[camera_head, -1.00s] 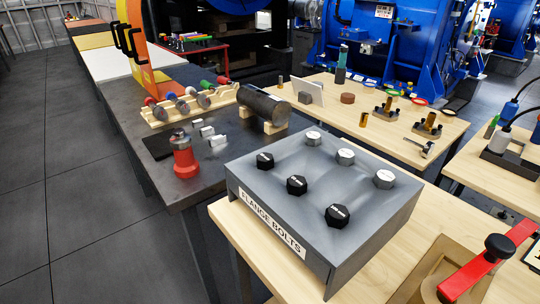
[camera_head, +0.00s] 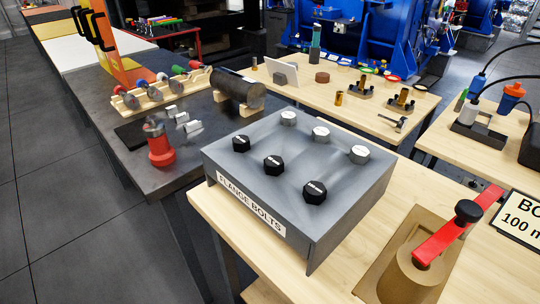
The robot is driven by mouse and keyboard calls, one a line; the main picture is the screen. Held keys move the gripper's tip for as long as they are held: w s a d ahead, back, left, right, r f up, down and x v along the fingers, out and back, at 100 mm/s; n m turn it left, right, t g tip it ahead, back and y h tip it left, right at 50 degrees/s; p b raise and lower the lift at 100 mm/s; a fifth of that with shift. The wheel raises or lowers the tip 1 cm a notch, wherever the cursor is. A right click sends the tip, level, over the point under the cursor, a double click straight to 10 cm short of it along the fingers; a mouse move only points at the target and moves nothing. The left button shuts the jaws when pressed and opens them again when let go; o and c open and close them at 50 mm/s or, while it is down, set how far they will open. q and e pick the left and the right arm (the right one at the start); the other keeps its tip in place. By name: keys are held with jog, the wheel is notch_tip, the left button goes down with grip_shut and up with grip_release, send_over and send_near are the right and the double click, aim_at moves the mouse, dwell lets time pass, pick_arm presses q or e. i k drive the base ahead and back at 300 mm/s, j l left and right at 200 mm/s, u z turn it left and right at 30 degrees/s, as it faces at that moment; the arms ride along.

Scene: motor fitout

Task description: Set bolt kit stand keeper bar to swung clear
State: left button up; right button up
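The keeper bar (camera_head: 443,239) is a flat red bar at the lower right. It runs diagonally from the top of a tan round stand (camera_head: 408,284) up to the right. A black knob (camera_head: 468,211) stands on the bar near its middle. The bar's near end lies over the top of the round stand, which rises from a brown base plate (camera_head: 372,285). Whether the bar's near end touches the stand's top I cannot tell. Neither of my grippers is in view.
A grey flange bolts box (camera_head: 335,235) with several black and silver bolt heads stands left of the stand on the wooden table (camera_head: 228,230). A sign (camera_head: 520,219) stands right of the bar. A dark bench (camera_head: 185,185) holds a red bottle jack (camera_head: 159,150).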

aim_at(468, 212)
jog(key=k+l+z, duration=0.15)
jog(key=z, duration=0.35)
jog(key=k+l+z, duration=0.1)
jog(key=z, duration=0.4)
jog(key=i+j+z, duration=0.1)
jog(key=z, duration=0.35)
